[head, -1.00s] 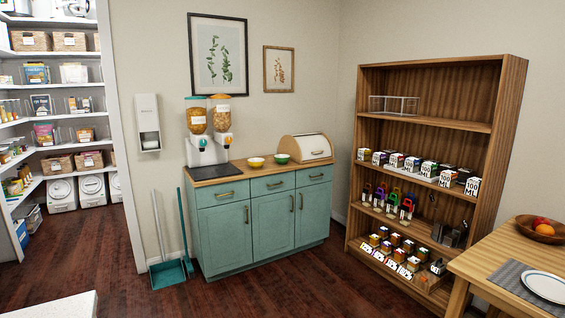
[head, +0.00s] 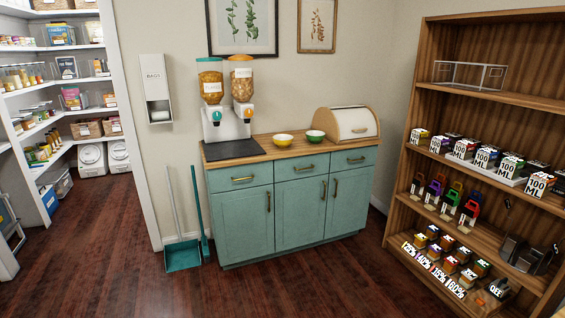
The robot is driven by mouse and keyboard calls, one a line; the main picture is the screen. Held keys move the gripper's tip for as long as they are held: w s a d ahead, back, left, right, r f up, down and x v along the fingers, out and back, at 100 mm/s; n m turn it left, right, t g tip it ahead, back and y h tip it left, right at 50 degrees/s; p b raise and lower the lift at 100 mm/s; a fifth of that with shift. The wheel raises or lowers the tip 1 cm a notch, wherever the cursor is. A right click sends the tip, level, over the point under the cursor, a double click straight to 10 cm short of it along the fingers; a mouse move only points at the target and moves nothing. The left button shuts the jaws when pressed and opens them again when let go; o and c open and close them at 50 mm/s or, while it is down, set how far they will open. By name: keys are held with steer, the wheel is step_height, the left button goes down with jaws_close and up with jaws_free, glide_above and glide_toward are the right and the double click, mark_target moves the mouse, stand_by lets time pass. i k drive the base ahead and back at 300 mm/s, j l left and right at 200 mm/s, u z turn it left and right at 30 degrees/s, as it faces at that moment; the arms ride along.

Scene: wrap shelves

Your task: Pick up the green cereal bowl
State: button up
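The green cereal bowl (head: 315,136) sits upright on the wooden top of the teal cabinet (head: 296,205). It stands to the right of a yellow bowl (head: 283,140) and just left of the bread box. Both bowls are small in the head view, so I cannot tell what is inside them. My gripper and arm are not in this view.
A cereal dispenser (head: 228,105) stands at the left of the cabinet top, a bread box (head: 346,124) at the right. A dustpan (head: 182,255) and broom lean left of the cabinet. A loaded wooden shelf (head: 403,190) stands right. The floor (head: 290,285) in front is clear.

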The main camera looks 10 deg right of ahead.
mark_target(313, 137)
steer(key=i+z, duration=0.25)
steer(key=i, duration=1.6)
